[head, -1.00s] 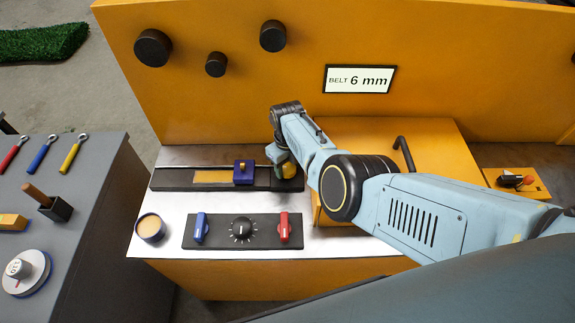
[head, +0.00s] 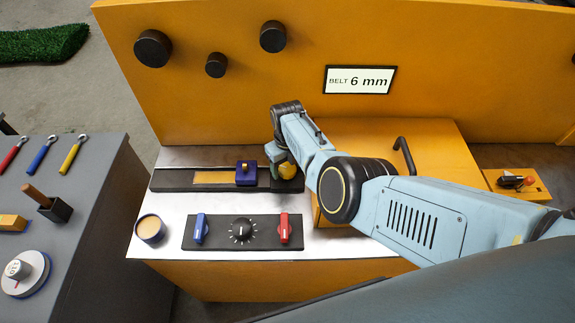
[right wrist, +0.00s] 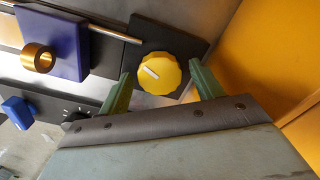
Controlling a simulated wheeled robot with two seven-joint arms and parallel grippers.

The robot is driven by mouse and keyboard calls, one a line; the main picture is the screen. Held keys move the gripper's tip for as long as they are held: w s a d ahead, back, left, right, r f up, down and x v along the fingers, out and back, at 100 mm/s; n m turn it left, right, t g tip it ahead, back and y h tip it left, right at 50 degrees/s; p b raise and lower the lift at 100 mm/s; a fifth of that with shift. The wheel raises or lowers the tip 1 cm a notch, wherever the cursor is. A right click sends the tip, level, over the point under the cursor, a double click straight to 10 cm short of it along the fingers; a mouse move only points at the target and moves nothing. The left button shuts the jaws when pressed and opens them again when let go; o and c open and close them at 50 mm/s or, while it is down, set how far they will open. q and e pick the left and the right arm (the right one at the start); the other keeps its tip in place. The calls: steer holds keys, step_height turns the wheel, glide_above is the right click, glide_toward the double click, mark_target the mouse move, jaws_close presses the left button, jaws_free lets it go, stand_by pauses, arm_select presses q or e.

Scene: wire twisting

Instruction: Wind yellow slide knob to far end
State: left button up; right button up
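The yellow knob (head: 287,171) sits on a dark plate at the right end of the slide rail. In the right wrist view the knob (right wrist: 158,74), with a white pointer mark, lies between the two green fingers. My right gripper (right wrist: 161,69) is open, with a visible gap between each finger and the knob. In the head view the right gripper (head: 281,160) is over the knob and partly hides it. The blue slide carriage (head: 246,173) stands on the rail just left of the knob. In the right wrist view the carriage (right wrist: 55,45) carries a brass ring. My left gripper is out of view.
A black panel (head: 265,243) with blue and red switches and a dial lies in front of the rail. A blue-rimmed cup (head: 150,228) stands at left. A yellow box (head: 430,150) with a black handle is right of the knob. The orange back wall (head: 200,110) rises behind.

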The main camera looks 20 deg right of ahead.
mark_target(288, 168)
stand_by(0.3)
steer(key=shift+r+p, duration=0.3)
steer(key=shift+r, duration=0.05)
step_height(288, 168, up, 13)
steer(key=p, duration=0.3)
steer(key=shift+f, duration=0.2)
